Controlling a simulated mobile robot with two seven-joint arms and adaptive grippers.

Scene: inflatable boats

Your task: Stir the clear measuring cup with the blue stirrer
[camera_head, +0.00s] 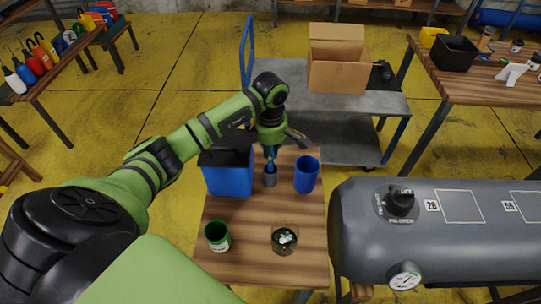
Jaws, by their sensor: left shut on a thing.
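The clear measuring cup (284,240) stands at the front right of the small wooden table, with something pale and greenish inside. My left gripper (272,148) points down over the back of that table, beyond the cup and well apart from it. It is shut on the slim blue stirrer (270,160), whose lower part reaches down at a small grey-blue holder (270,179). I cannot tell whether the stirrer's lower end is still inside the holder. The fingers are small and partly hidden by the wrist. My right gripper is not in view.
On the small table (252,262) stand a blue box with a black top (229,176), a blue cup (306,175) and a green can (217,237). A large grey cylinder (440,235) lies close to its right. A cart (375,104) with a cardboard box (337,68) stands behind.

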